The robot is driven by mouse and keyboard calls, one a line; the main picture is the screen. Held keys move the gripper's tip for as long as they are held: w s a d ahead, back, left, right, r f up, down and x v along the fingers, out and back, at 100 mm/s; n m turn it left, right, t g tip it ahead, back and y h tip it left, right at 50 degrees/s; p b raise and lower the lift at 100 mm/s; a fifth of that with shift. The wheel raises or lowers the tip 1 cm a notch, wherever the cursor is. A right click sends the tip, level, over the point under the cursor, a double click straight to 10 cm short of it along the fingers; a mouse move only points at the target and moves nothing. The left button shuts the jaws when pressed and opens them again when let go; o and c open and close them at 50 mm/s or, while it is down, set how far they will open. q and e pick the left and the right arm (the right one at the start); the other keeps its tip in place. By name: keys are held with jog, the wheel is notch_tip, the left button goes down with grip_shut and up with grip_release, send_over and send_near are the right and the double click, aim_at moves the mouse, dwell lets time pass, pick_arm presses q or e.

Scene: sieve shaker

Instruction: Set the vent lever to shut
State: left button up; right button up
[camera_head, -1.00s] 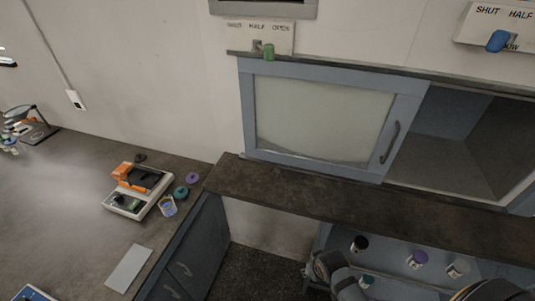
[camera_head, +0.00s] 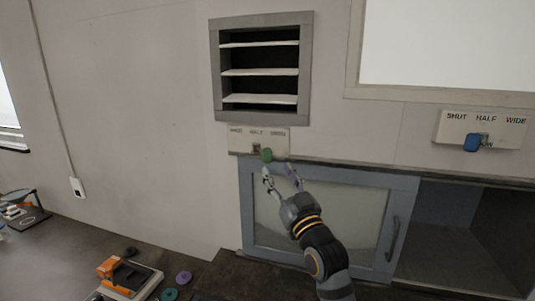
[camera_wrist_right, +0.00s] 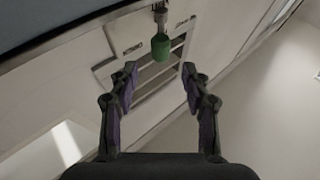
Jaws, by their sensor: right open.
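The vent lever has a green knob (camera_head: 266,154) and sits on a small white plate (camera_head: 240,142) marked for shut, half and open. The knob hangs right of its pivot, on the side of the open mark. The vent (camera_head: 216,70) above has its slats apart with dark gaps. My right gripper (camera_head: 281,176) is open just below and right of the knob in the head view. In the right wrist view the green knob (camera_wrist_right: 160,47) is ahead of the open fingers (camera_wrist_right: 160,72), near their midline, with nothing held. My left gripper is out of view.
A second plate (camera_head: 512,132) with a blue lever (camera_head: 475,143) is at the right. A blue-framed sliding door (camera_head: 246,205) lies behind my right arm, below a thin ledge. An orange and black device (camera_head: 122,273) stands on the bench at lower left.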

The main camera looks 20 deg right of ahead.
aim_at(269, 157)
jog(key=p+x, duration=0.2)
jog(key=x, duration=0.5)
jog(key=shift+w+r, duration=0.1)
jog(key=shift+w+r+p, duration=0.1)
jog(key=shift+w+p, duration=0.25)
jog(key=shift+w, duration=0.2)
jog(key=shift+a, duration=0.1)
grip_shut()
